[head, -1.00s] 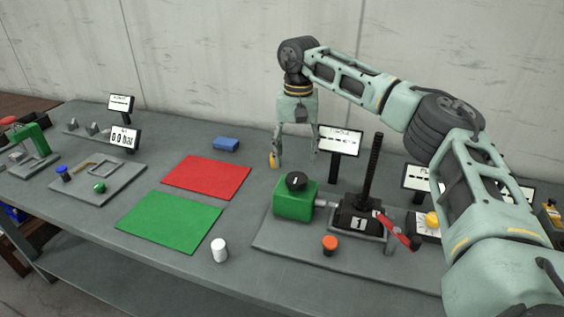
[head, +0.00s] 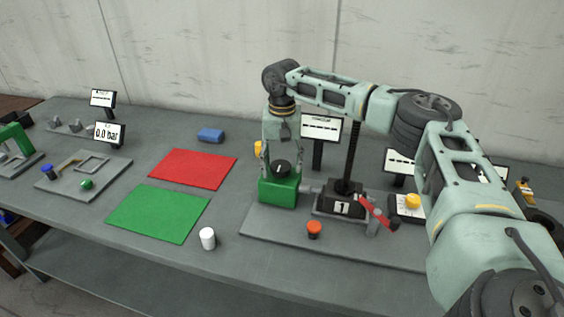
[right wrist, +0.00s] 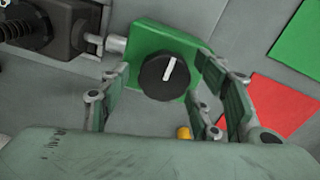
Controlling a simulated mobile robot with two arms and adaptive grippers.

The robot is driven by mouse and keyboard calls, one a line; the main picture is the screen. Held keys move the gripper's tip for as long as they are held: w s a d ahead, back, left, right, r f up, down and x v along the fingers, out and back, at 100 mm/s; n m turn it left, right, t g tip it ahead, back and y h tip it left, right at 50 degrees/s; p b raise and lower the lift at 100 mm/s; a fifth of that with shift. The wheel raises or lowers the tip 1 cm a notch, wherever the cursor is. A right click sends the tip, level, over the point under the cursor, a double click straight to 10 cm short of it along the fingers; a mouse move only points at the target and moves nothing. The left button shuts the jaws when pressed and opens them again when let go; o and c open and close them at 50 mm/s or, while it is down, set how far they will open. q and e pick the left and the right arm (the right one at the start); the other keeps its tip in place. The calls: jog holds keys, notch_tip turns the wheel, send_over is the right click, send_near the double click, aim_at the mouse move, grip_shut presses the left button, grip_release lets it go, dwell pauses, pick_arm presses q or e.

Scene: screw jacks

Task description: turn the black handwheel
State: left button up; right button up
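The black handwheel (head: 281,168) is a round knob with a white mark on top of the green gearbox (head: 277,192). In the right wrist view the handwheel (right wrist: 165,79) shows below me on the green gearbox (right wrist: 150,38), between my fingers. My right gripper (head: 281,150) is above the handwheel, pointing down. In the wrist view the right gripper (right wrist: 165,76) is open, one finger on each side of the handwheel, with gaps between. Whether the tips are down at the wheel's height is hard to tell. My left gripper is not in view.
The screw jack (head: 342,202) with its tall black spindle (head: 352,150) and red lever (head: 376,212) stands right of the gearbox. An orange button (head: 314,229) and a white cylinder (head: 208,238) are in front. A display (head: 321,128) stands behind. Red (head: 193,168) and green (head: 159,213) mats lie left.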

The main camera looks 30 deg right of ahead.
jog(key=shift+w, duration=0.1)
jog(key=c, duration=0.9)
jog(key=shift+c, duration=0.5)
jog(key=shift+m, duration=0.4)
jog(key=m, duration=0.3)
jog(key=shift+p, duration=0.4)
jog(key=m, duration=0.3)
jog(key=shift+a+m, duration=0.1)
jog(key=shift+m, duration=0.2)
jog(key=m+p, duration=0.1)
jog(key=m, duration=0.5)
jog(key=shift+a, duration=0.1)
jog(key=m, duration=0.5)
jog(key=shift+a+f, duration=0.1)
jog(key=m, duration=0.3)
jog(key=shift+m+p, duration=0.3)
jog(key=shift+p, duration=0.1)
jog(key=m, duration=0.4)
jog(key=shift+a, duration=0.1)
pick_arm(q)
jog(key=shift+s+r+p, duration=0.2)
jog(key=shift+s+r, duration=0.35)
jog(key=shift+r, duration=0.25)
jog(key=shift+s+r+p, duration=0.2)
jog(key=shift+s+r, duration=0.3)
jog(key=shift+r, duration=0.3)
pick_arm(e)
jog(key=shift+w+m, duration=0.1)
jog(key=shift+m, duration=1.7)
